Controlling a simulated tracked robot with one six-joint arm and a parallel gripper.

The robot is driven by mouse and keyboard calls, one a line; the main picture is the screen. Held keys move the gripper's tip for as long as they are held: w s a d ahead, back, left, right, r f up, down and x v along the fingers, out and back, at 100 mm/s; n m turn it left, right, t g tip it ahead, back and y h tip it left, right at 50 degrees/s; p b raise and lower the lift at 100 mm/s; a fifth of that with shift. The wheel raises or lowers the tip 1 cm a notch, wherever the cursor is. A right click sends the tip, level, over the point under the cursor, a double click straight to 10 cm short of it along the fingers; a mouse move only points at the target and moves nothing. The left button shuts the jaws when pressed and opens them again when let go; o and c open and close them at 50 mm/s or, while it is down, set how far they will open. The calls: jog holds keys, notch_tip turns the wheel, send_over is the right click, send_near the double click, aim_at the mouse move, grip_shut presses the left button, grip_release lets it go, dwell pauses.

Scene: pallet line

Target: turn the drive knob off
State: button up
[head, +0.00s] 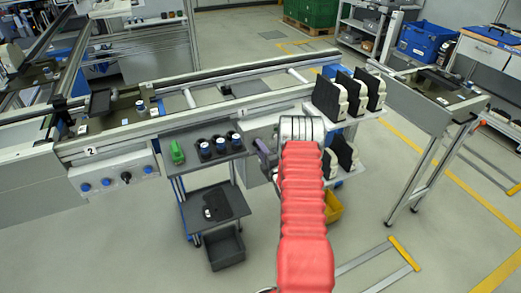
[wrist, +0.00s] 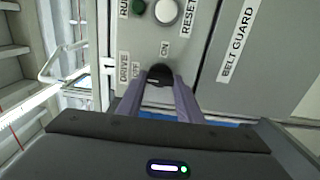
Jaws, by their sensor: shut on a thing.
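The drive knob (wrist: 160,74) is black and round, on a grey panel (wrist: 208,62) in the wrist view. The label DRIVE and the word OFF stand to its left, and ON stands above it. A small light mark shows on its lower left part; its exact pointing is hard to tell. My gripper (wrist: 159,88) has its two purple fingers on either side of the knob, shut on it. In the head view my gripper (head: 264,154) is at the grey box below the conveyor, and the knob is hidden there.
A green button (wrist: 138,8) and a white button (wrist: 166,11) by RESET sit above the knob. A BELT GUARD panel (wrist: 244,75) is to the right. In the head view a cart (head: 205,160) stands left and a rack with black-and-cream parts (head: 343,95) right of my arm.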

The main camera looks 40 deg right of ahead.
jog(key=shift+a+f, duration=0.2)
jog(key=shift+a, duration=0.05)
jog(key=o, duration=1.1)
jog(key=shift+d+r, duration=0.1)
jog(key=shift+d, duration=0.05)
jog(key=v, duration=1.3)
jog(key=shift+s, duration=0.35)
